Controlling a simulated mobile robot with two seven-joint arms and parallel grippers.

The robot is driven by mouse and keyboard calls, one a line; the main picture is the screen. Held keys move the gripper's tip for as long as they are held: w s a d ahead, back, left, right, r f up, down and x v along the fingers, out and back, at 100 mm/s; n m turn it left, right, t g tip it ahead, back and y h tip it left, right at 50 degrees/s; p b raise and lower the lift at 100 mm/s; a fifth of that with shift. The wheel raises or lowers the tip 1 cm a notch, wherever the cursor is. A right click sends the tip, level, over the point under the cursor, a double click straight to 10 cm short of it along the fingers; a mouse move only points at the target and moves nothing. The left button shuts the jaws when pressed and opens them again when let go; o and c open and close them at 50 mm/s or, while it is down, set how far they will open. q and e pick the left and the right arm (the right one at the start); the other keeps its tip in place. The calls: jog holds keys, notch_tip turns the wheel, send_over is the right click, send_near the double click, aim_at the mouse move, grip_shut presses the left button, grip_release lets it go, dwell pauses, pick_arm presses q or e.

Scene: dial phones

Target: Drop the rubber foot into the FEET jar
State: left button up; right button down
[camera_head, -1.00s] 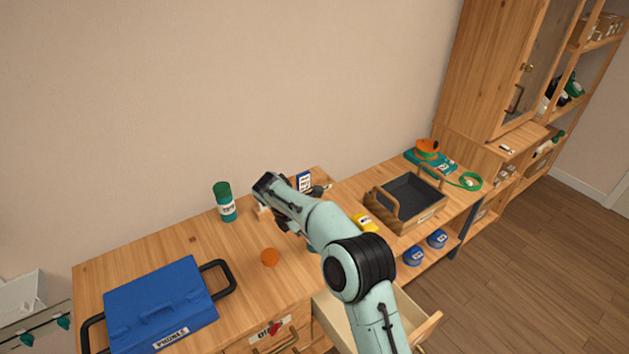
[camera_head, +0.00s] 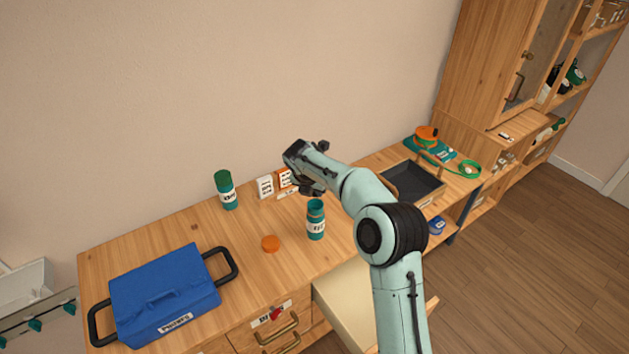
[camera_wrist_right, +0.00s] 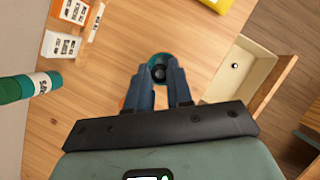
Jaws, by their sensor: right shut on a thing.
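The FEET jar (camera_head: 316,222) is a teal jar with a white label, standing upright and open on the desk. Its round teal rim (camera_wrist_right: 160,57) shows beyond my fingertips in the right wrist view. My right gripper (camera_head: 312,190) is just above the jar's mouth. In the right wrist view the right gripper (camera_wrist_right: 160,78) is shut on a small dark round piece, the rubber foot (camera_wrist_right: 159,73), which lines up with the jar's opening. Its exact height over the rim is hard to tell. My left gripper is not in view.
An orange lid (camera_head: 270,243) lies left of the jar. A green-capped jar (camera_head: 226,190) and small cards (camera_head: 265,187) stand at the back. A drawer (camera_head: 345,300) stands open in front.

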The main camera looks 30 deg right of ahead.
notch_tip(320, 180, down, 3)
jog(key=shift+b, duration=0.35)
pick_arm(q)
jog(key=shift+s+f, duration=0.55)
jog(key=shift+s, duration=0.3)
pick_arm(e)
jog(key=shift+s+f, duration=0.1)
jog(key=shift+f, duration=0.2)
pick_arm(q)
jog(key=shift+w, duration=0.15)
pick_arm(e)
jog(key=c, duration=0.9)
grip_release()
jog(key=shift+c, duration=0.2)
